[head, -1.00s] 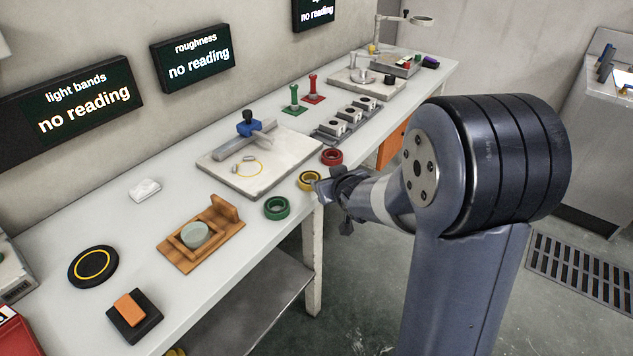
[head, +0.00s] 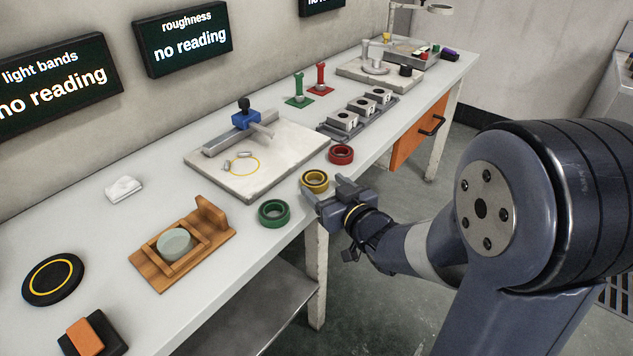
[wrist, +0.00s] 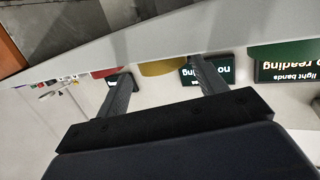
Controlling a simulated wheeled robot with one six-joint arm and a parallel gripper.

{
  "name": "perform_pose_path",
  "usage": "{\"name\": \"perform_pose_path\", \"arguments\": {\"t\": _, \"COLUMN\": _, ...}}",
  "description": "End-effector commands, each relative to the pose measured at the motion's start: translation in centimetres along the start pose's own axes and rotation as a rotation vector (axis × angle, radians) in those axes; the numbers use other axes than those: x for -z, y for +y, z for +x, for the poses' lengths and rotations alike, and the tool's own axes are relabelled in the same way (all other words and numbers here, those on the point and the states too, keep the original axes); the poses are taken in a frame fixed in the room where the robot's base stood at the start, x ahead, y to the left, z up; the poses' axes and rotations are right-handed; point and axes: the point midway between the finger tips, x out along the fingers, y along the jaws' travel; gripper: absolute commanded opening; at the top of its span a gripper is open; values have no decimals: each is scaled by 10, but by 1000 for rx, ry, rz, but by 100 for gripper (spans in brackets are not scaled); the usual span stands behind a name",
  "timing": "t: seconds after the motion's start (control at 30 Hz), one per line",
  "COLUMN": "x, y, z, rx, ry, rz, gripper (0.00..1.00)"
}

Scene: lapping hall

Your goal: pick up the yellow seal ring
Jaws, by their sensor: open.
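The yellow seal ring (head: 315,181) lies flat on the white bench near its front edge, between the green ring (head: 274,213) and the red ring (head: 341,154). My gripper (head: 325,194) is open at the bench edge, just in front of the yellow ring, with its fingers pointing towards it. In the wrist view, which is upside down, the yellow ring (wrist: 163,68) shows beyond and between my two open fingers (wrist: 160,80). Nothing is between the fingers that I can make out as held. Whether a finger touches the ring I cannot tell.
Behind the rings lies a pale stone plate (head: 283,150) with a blue-clamped fixture. A wooden holder (head: 160,270) with a grey-green disc stands left. A tray of metal blocks (head: 335,134) lies behind the red ring. An orange drawer (head: 411,139) hangs under the bench.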

Motion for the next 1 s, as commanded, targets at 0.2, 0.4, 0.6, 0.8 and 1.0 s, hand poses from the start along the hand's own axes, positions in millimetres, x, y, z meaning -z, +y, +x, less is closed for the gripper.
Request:
{"name": "perform_pose_path", "arguments": {"t": 0.2, "x": 0, "y": -1, "z": 18, "rx": 1, "ry": 0, "rz": 0, "gripper": 67}}
{"name": "perform_pose_path", "arguments": {"t": 0.4, "x": 1, "y": -4, "z": 48, "rx": 1, "ry": -2, "rz": -1, "gripper": 67}}
{"name": "perform_pose_path", "arguments": {"t": 0.6, "x": 2, "y": -3, "z": 64, "rx": 0, "ry": -1, "rz": -1, "gripper": 67}}
{"name": "perform_pose_path", "arguments": {"t": 0.8, "x": 2, "y": -3, "z": 64, "rx": -1, "ry": -1, "rz": -1, "gripper": 67}}
{"name": "perform_pose_path", "arguments": {"t": 1.0, "x": 2, "y": -3, "z": 64, "rx": -1, "ry": -1, "rz": -1, "gripper": 51}}
